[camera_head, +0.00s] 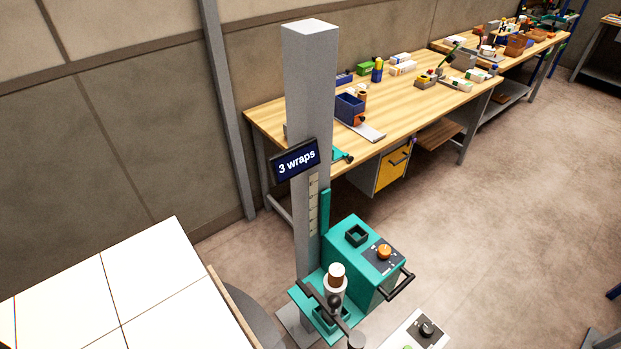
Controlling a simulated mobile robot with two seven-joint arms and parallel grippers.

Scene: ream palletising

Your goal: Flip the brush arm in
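A grey column (308,90) stands in the middle of the view and carries a teal carriage (362,262) low on its front. A white roll with a brown core (336,280) stands upright at the carriage's left part. A thin black arm (316,297) with dark round ends crosses in front of the roll and reaches down toward the bottom edge; it looks like the brush arm, swung out from the carriage, though its exact pose is hard to tell. Neither of my grippers is in view.
A load of white blocks (100,285) fills the lower left, beside a wooden edge (236,308) and grey round plate (262,312). A control panel (415,333) is at the bottom. A cluttered workbench (415,110) stands behind.

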